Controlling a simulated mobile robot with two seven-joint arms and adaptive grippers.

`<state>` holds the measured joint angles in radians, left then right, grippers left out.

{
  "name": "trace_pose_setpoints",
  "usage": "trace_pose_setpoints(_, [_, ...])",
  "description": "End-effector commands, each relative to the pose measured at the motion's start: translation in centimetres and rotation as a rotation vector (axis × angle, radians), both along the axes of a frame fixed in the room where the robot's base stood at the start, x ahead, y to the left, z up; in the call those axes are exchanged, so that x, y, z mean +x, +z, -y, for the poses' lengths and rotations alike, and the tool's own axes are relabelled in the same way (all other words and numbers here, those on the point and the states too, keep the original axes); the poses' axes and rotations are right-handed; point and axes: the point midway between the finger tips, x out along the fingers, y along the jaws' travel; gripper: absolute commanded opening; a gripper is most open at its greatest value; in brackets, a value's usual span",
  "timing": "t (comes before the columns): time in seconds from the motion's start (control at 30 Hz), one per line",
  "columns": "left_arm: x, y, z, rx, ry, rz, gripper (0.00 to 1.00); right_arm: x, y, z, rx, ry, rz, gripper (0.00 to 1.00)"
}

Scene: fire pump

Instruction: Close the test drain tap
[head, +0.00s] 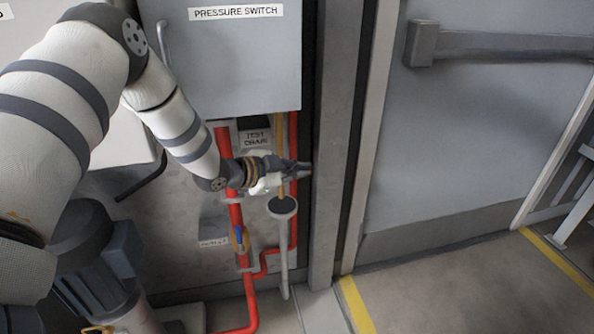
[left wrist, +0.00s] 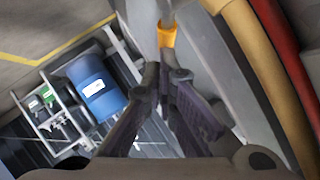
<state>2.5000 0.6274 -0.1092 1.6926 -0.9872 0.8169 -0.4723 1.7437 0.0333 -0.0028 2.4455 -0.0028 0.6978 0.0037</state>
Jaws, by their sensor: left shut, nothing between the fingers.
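A white "TEST DRAIN" label (head: 256,138) hangs below the grey pressure switch box. My left gripper (head: 307,168) is shut and empty just below and right of this label, in front of the pipes. It hides most of the tap's area. A small orange-yellow piece (head: 283,190) shows under the gripper, above a grey funnel (head: 283,206) with a pale pipe below. In the left wrist view, the shut fingertips (left wrist: 164,72) lie close to an orange-yellow piece (left wrist: 167,34); I cannot tell whether they touch, or how the tap is turned. My right gripper is not in view.
Red pipes (head: 250,290) run down the wall, one with a blue-and-yellow fitting (head: 240,240). The pressure switch box (head: 235,60) overhangs the gripper. A grey post (head: 335,150) stands close to its right. A blue barrel (left wrist: 95,84) and a rack show in the left wrist view.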

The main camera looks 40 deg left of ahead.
Motion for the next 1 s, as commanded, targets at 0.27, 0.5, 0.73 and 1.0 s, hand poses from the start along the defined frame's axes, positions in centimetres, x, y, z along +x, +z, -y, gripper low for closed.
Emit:
trace_pose_setpoints(0.27, [0.1,0.1,0.0,-0.001,0.000,0.002,0.00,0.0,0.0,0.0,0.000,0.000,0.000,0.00])
trace_pose_setpoints(0.5, [0.7,0.6,0.6,0.094,-0.007,-0.091,0.00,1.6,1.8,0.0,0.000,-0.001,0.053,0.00])
trace_pose_setpoints(0.73, [0.8,-0.9,0.6,0.123,-0.001,-0.143,0.00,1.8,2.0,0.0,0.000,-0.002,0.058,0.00])
trace_pose_setpoints(1.0, [0.9,-1.1,0.8,0.123,-0.002,-0.143,0.00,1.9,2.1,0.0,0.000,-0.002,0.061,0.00])
